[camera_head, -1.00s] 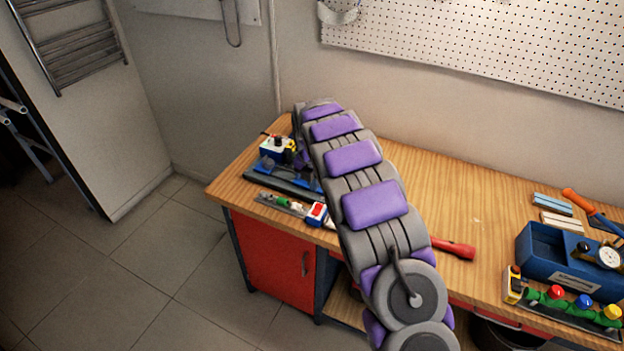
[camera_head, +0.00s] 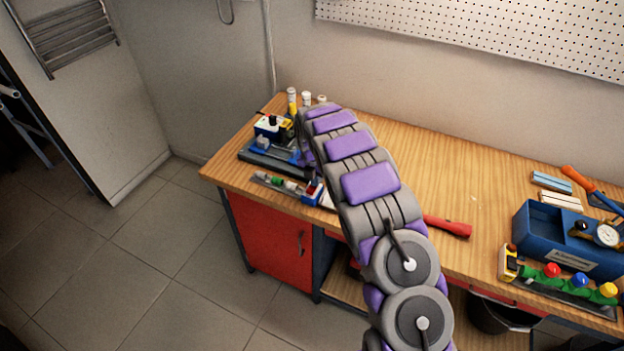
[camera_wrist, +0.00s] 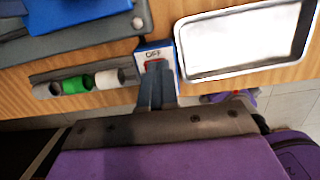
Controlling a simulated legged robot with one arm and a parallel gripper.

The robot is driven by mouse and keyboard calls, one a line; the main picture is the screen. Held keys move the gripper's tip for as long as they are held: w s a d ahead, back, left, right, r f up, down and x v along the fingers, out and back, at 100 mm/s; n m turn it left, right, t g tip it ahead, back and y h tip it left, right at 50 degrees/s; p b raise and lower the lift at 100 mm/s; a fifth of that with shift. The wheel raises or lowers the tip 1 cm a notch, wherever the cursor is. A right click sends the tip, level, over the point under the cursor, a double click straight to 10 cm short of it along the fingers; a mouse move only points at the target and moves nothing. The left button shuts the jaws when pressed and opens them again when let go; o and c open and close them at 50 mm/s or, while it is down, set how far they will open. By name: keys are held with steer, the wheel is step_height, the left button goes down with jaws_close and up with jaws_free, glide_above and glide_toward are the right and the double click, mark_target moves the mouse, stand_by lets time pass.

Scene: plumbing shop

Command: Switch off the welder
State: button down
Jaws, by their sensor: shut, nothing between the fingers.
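A small blue and white switch box (camera_wrist: 168,49) with the printed word OFF and a red switch (camera_wrist: 154,63) sits near the bench's front edge. In the head view the same box (camera_head: 312,193) shows beside my arm. My gripper (camera_wrist: 156,78) is shut and empty, with its fingertips at the red switch, covering part of it. I cannot tell whether they touch it or which way the switch is set. In the head view my arm hides the gripper. A blue device on a dark base (camera_head: 272,156) stands behind the box; I cannot tell whether it is the welder.
A metal-rimmed white tray (camera_wrist: 245,40) lies right of the switch box. A rack of green and white fittings (camera_wrist: 78,85) lies left of it. A red-handled tool (camera_head: 447,226), a blue bin (camera_head: 545,240) and a rack of coloured caps (camera_head: 580,287) are further right on the wooden bench (camera_head: 480,180).

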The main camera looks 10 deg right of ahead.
steer(key=shift+d, duration=0.25)
steer(key=shift+s+a+r+p, duration=0.1)
steer(key=shift+s+a+p, duration=0.05)
steer(key=shift+a, duration=0.35)
steer(key=shift+s+a+p, duration=0.1)
steer(key=shift+a+p, duration=0.05)
steer(key=shift+a, duration=0.35)
steer(key=shift+s, duration=0.35)
steer(key=shift+d, duration=0.3)
